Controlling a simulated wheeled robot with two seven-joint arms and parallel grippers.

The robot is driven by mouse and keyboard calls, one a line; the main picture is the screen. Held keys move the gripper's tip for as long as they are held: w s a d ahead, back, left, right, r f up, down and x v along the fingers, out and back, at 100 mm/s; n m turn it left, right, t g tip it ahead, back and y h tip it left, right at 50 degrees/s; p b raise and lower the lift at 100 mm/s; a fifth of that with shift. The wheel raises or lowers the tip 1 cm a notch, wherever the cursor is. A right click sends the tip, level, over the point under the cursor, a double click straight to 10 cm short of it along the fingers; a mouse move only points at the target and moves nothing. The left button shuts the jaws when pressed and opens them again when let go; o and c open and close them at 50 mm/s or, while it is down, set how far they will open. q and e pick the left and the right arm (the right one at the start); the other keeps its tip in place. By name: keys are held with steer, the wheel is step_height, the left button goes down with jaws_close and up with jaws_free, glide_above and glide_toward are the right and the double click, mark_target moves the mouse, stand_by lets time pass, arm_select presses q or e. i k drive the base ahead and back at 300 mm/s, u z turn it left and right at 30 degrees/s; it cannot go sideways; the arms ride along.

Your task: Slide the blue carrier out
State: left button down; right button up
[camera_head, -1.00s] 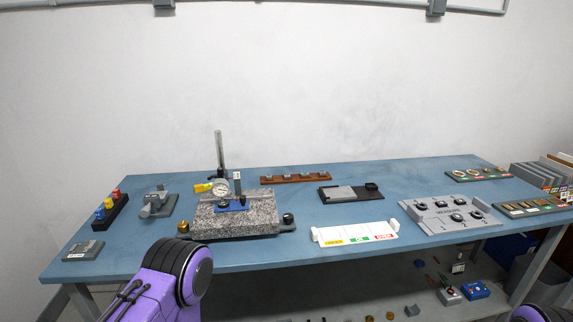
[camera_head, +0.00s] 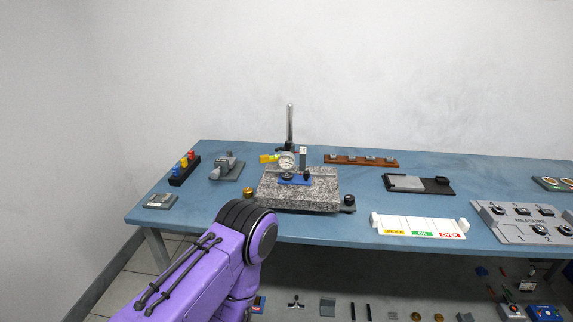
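The blue carrier (camera_head: 295,180) lies on the speckled granite block (camera_head: 300,198) on the blue table. A round dial gauge (camera_head: 286,161) with a yellow tag sits just above the carrier's left part, held by an upright metal post (camera_head: 290,125). A small grey upright piece with a white label (camera_head: 303,156) stands at the carrier's back. My purple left arm comes in at the lower left, in front of the table, apart from the carrier. Its gripper is not visible. My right gripper is out of view.
A white tray with yellow, green and red labels (camera_head: 418,227) lies right of the granite block. A brown rack (camera_head: 360,160) stands behind, a dark plate (camera_head: 419,184) right. A grey measuring panel (camera_head: 524,223) is far right. Bare blue tabletop lies between the block and the white tray.

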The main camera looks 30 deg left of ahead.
mark_target(306, 180)
steer(key=k, duration=0.6)
steer(key=u, duration=0.3)
steer(key=i, duration=0.85)
steer(key=u, duration=0.4)
